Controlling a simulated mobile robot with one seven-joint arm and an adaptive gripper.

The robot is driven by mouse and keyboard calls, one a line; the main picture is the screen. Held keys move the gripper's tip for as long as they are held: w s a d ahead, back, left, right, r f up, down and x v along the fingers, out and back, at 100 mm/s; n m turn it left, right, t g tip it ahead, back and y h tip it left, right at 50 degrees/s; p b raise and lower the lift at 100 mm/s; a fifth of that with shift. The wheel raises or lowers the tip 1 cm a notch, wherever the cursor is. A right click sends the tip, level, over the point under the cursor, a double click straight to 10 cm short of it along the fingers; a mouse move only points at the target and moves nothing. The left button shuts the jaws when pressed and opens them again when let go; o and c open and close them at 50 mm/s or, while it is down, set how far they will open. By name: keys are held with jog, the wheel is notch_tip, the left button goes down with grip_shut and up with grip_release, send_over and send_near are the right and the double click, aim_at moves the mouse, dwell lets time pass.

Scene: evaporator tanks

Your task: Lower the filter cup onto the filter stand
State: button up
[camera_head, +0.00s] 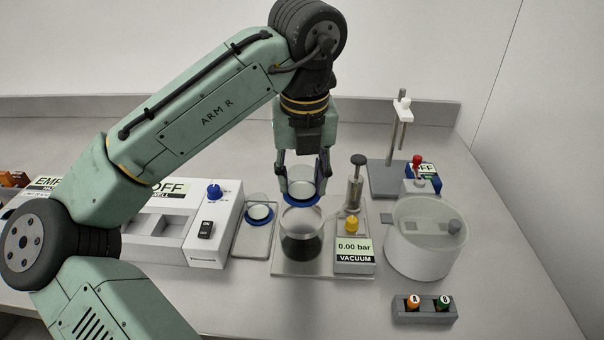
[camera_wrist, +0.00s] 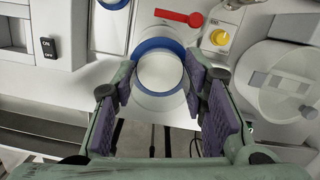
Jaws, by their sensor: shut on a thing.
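My gripper (camera_head: 304,172) is shut on the filter cup (camera_head: 301,187), a clear cup with a blue ring at its lower end. In the wrist view the cup (camera_wrist: 160,72) sits between the purple finger pads of my gripper (camera_wrist: 162,95). The filter stand (camera_head: 302,240), a clear vessel with a dark lower part, stands on a grey base plate directly below the cup. In the head view the blue ring is at or just above the stand's top; I cannot tell whether they touch. In the wrist view the cup hides most of the stand.
The vacuum box (camera_head: 355,256), reading 0.00 bar, and a plunger with a dark knob (camera_head: 357,160) stand right of the stand. A second blue-ringed clear piece (camera_head: 259,212) rests on a tray at left. A large clear tub (camera_head: 420,262) stands farther right.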

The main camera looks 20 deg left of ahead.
jog(key=shift+r+p, duration=0.15)
jog(key=shift+p, duration=0.25)
jog(key=shift+f+b, duration=0.95)
jog(key=shift+f, duration=1.95)
jog(key=shift+f, duration=0.1)
jog(key=o, duration=1.2)
jog(key=shift+o, duration=0.2)
jog(key=r, duration=0.4)
jog(key=s+r, duration=0.1)
jog(key=r, duration=0.7)
jog(key=shift+s+d, duration=0.3)
jog(key=shift+d, duration=0.05)
